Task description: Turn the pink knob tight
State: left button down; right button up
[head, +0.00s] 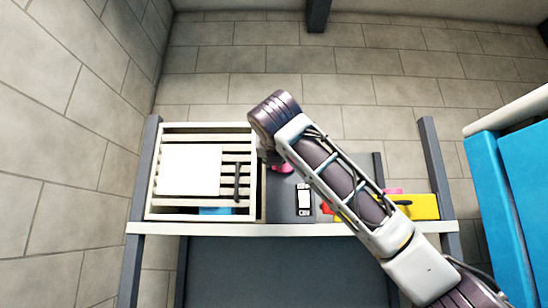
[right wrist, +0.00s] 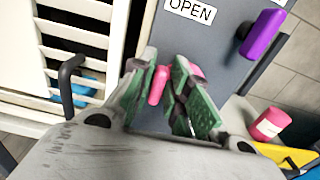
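The pink knob (right wrist: 158,85) is on a grey upright panel (right wrist: 226,62). In the right wrist view one pink part shows between my right gripper's green fingers, and another shows behind the right-hand finger. In the head view a bit of the knob (head: 282,169) shows beside my arm. My right gripper (right wrist: 163,100) is at the knob with its fingers spread; a gap shows between the pink part and the right-hand finger. Firm contact cannot be told. In the head view my arm hides the gripper. My left gripper is in neither view.
A white slatted door (head: 170,205) with a dark handle (head: 237,182) is left of the panel. An OPEN label (right wrist: 190,11) and a purple handle (right wrist: 262,36) are on the panel. A yellow box (head: 424,206) and a pink cylinder (right wrist: 270,123) are at right. Blue furniture (head: 495,190) stands far right.

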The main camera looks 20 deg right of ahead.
grip_shut()
jog(key=shift+m, duration=0.5)
jog(key=shift+f+m+b, duration=0.4)
jog(key=shift+m+b, duration=0.4)
jog(key=shift+m, duration=5.05)
jog(key=shift+f+m+b, duration=0.35)
jog(key=shift+m+b, duration=0.4)
jog(key=shift+m, duration=5.05)
jog(key=shift+f+m+b, duration=0.4)
jog(key=shift+m+b, duration=0.4)
jog(key=shift+m, duration=5.05)
jog(key=shift+s+r, duration=0.1)
